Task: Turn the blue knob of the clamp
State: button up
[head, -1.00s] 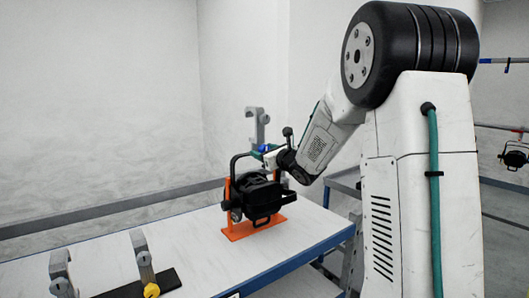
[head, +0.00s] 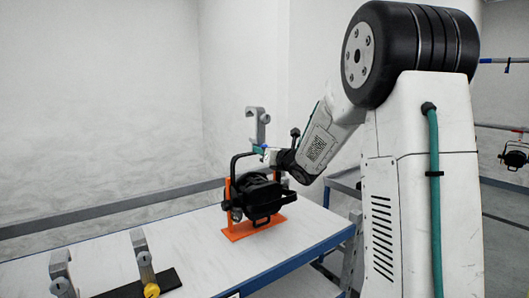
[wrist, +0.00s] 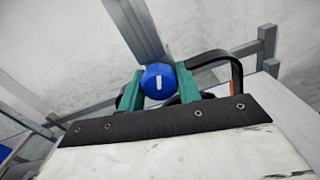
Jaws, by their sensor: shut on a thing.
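The grey hook clamp (head: 256,127) stands upright above the black par can (head: 263,203), near the top of its yoke. Its blue knob (wrist: 158,81) sits between the two teal fingers of my gripper (wrist: 158,88), with a white mark on its face. My gripper is shut on the knob. In the head view, my gripper (head: 264,150) reaches the clamp from the right, and the knob is mostly hidden by it.
An orange stand (head: 238,231) holds the par can on the white table (head: 215,262). Another par can (head: 514,158) hangs at the far right.

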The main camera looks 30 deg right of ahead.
jog(key=o, duration=1)
jog(key=s, duration=0.7)
jog(key=shift+s+d, duration=0.15)
jog(key=shift+s, duration=0.25)
